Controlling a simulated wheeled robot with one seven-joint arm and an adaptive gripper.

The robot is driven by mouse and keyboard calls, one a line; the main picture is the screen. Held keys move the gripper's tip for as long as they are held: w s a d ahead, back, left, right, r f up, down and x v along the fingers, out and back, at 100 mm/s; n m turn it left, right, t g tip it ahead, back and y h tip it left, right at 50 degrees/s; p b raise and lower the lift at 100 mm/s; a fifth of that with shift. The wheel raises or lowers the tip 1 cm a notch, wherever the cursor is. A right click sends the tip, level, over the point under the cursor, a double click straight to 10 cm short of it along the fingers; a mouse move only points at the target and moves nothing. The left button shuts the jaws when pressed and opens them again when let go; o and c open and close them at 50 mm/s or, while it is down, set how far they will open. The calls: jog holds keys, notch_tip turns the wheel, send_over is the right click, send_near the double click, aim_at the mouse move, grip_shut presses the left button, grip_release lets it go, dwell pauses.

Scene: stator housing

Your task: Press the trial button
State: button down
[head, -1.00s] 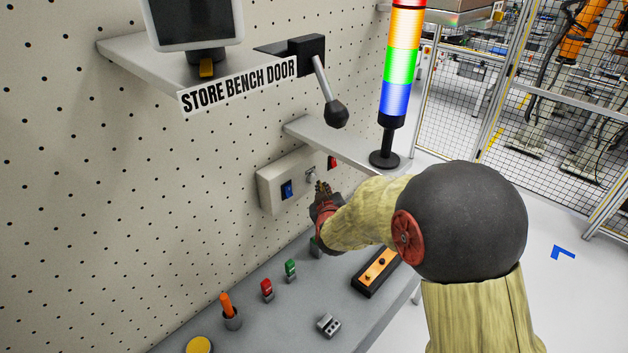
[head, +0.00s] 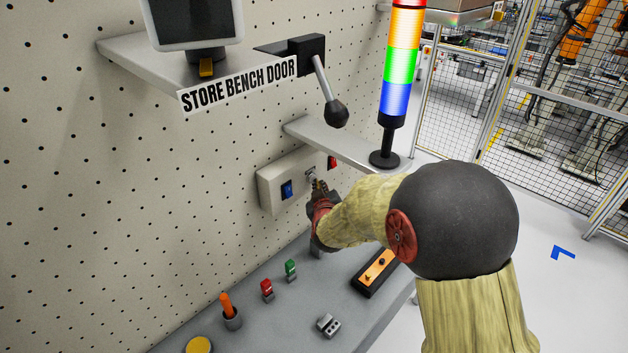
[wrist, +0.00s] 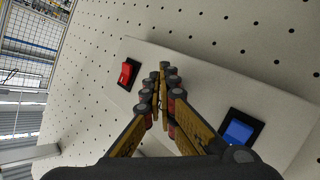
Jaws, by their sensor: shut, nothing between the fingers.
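A pale control box (head: 268,187) is mounted on the pegboard wall. It carries a blue rocker switch (head: 287,190) on the left, a small grey control (head: 310,173) in the middle and a red rocker switch (head: 332,162) on the right. No label reading "trial" is legible. My gripper (head: 318,185) is shut and empty, its fingertips at the middle control. In the wrist view, the fingertips (wrist: 166,78) lie between the red switch (wrist: 129,73) and the blue switch (wrist: 239,130), hiding the middle control. I cannot tell whether they touch it.
A shelf (head: 330,140) with a lit signal tower (head: 399,70) is above the box. A lever (head: 330,95) hangs nearby. The bench (head: 270,320) below holds red and green switches, an orange-handled item (head: 229,310), an orange-topped block (head: 377,272) and a yellow round piece (head: 199,345).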

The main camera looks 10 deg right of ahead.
jog(key=shift+w+a, duration=0.2)
jog(key=shift+w, duration=0.1)
dwell(0.4)
jog(key=shift+s+d+b, duration=0.3)
jog(key=shift+s+d, duration=0.3)
jog(key=shift+s, duration=0.2)
jog(key=s+d+b, duration=0.2)
jog(key=s+d, duration=0.1)
jog(key=s, duration=0.2)
jog(key=shift+d, duration=0.25)
jog(key=shift+w, duration=0.1)
dwell(0.5)
